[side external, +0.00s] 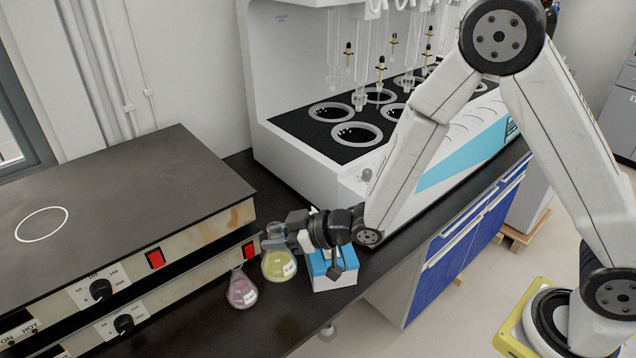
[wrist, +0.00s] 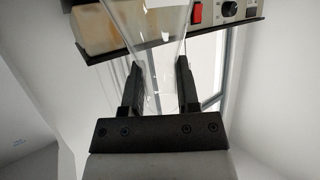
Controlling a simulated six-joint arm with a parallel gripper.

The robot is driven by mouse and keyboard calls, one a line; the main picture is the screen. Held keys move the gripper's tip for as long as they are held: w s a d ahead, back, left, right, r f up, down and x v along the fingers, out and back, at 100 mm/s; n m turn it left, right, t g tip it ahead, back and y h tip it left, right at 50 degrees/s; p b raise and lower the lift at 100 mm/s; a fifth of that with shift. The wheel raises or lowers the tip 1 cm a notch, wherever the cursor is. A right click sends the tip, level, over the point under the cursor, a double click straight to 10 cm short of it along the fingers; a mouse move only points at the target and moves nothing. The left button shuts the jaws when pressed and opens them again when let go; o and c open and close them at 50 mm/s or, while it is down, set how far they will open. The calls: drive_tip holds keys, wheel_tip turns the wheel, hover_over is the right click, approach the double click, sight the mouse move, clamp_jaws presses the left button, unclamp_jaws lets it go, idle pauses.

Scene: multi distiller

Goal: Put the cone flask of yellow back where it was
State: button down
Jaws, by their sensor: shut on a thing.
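The cone flask of yellow (side external: 279,266) is a clear conical glass with yellow liquid and a white label, upright at the front of the dark bench, left of a blue-and-white box. My gripper (side external: 274,237) reaches in from the right and is shut on its neck. In the wrist view, both black fingers of my gripper (wrist: 160,92) flank the clear glass of the flask (wrist: 160,50); its liquid does not show there. I cannot tell whether the flask's base touches the bench.
A cone flask of pink liquid (side external: 242,291) stands close by, to the left and nearer the front. The blue-and-white box (side external: 333,272) is just right, under my wrist. Hot plates (side external: 110,205) stand left, the distiller (side external: 300,150) behind. Bare bench (side external: 270,325) lies in front.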

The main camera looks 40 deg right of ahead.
drive_tip(key=s+a+f+n+g+y, duration=0.1)
drive_tip(key=s+a+f, duration=0.3)
drive_tip(key=a+f, duration=0.2)
drive_tip(key=shift+a+f+n, duration=0.3)
drive_tip(key=shift+f+n, duration=0.1)
drive_tip(key=shift+f, duration=0.25)
drive_tip(key=shift+f, duration=0.1)
drive_tip(key=shift+f, duration=1.65)
drive_tip(key=shift+f, duration=0.1)
drive_tip(key=shift+c, duration=1.7)
unclamp_jaws()
